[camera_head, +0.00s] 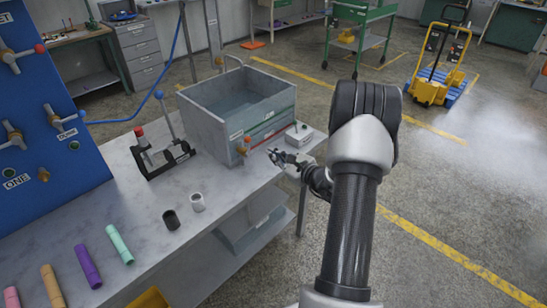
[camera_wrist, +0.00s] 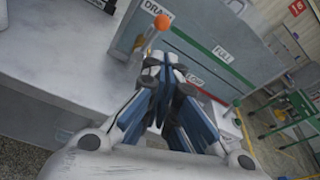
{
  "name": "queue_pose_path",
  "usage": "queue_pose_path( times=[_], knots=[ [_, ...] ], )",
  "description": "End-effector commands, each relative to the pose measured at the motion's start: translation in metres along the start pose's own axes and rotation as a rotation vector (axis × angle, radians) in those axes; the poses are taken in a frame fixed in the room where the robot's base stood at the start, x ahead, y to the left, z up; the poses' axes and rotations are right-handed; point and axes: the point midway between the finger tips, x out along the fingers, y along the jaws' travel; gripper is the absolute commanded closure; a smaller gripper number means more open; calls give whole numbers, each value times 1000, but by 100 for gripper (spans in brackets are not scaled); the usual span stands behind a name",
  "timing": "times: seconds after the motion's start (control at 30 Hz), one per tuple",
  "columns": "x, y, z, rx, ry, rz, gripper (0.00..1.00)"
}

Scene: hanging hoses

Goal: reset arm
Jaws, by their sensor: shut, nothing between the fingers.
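My gripper (camera_head: 274,153) is at the end of my arm, in front of the grey tank at the right end of the bench. In the wrist view my gripper (camera_wrist: 160,62) has its fingertips together with nothing between them. Its tips point toward the tank wall, near the drain valve with an orange knob (camera_wrist: 161,22). The same valve (camera_head: 243,146) shows on the tank's front in the head view. I cannot tell whether the fingertips touch anything.
The grey tank (camera_head: 215,118) stands on the bench (camera_head: 150,205). A blue panel (camera_head: 45,110) with valves stands at left. A clamp stand (camera_head: 160,155), two small cups and several coloured tubes (camera_head: 119,243) are on the bench. Open floor lies right; a yellow cart (camera_head: 432,85) stands farther back.

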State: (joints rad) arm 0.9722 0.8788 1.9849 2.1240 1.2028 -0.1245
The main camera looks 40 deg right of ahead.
Motion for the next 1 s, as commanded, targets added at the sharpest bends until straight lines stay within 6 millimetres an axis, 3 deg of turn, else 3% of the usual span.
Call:
queue_pose_path(
  times=[0.43,0.57,0.67,0.77,0.87,1.0],
  knots=[
    [0,1,2,-3,-2,4,100],
    [5,17,28,-51,-26,70,100],
    [9,51,74,-146,-69,194,100],
    [3,102,130,-287,-123,366,100],
    [-16,158,180,-455,-175,550,100],
    [-67,236,231,-736,-241,809,100]
  ],
)
